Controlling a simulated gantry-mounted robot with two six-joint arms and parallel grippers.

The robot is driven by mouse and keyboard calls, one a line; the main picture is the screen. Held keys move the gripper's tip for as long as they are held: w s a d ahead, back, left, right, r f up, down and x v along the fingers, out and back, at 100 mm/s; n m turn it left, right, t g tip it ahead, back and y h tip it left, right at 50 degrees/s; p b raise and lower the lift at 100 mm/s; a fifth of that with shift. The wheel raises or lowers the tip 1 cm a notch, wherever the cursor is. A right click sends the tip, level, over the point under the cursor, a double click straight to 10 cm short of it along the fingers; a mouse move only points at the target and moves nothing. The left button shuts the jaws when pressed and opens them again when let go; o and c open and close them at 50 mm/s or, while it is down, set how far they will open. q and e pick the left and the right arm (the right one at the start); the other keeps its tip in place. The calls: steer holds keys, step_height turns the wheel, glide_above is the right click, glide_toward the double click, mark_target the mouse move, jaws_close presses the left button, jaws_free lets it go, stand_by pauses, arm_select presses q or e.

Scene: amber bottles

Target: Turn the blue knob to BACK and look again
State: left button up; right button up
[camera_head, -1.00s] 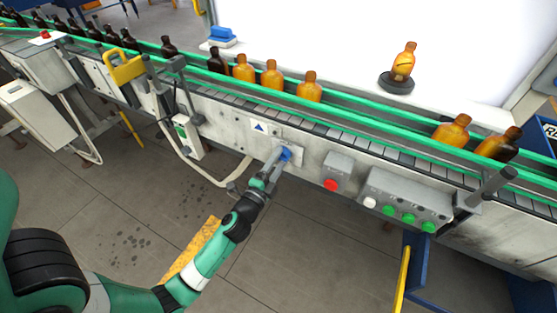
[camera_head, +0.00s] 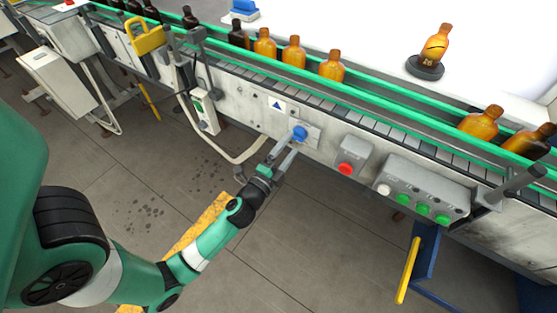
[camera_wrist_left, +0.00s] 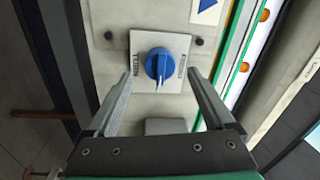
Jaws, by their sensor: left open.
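The blue knob (camera_head: 300,132) sits on a square plate on the conveyor's front panel. In the left wrist view the knob (camera_wrist_left: 159,67) has its grip ridge upright in the picture, its white line at the lower end. Small lettering on both sides of the plate is too small to read. My left gripper (camera_head: 284,152) is open and empty just in front of the knob, its fingers apart from it on either side. An amber bottle (camera_head: 436,46) stands on a dark round turntable (camera_head: 425,68) before the bright white panel; it bears a dark line and small dark print.
Amber bottles (camera_head: 294,52) stand on the green-railed conveyor (camera_head: 380,103). A red button (camera_head: 346,168) and a grey box with white and green buttons (camera_head: 422,190) are right of the knob. A yellow handle (camera_head: 407,270) is below. Open floor lies in front.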

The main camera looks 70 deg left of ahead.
arm_select(q)
steer(key=b+v, duration=0.2)
steer(key=v, duration=0.6)
steer(key=shift+s+d, duration=0.15)
steer(key=shift+s, duration=0.05)
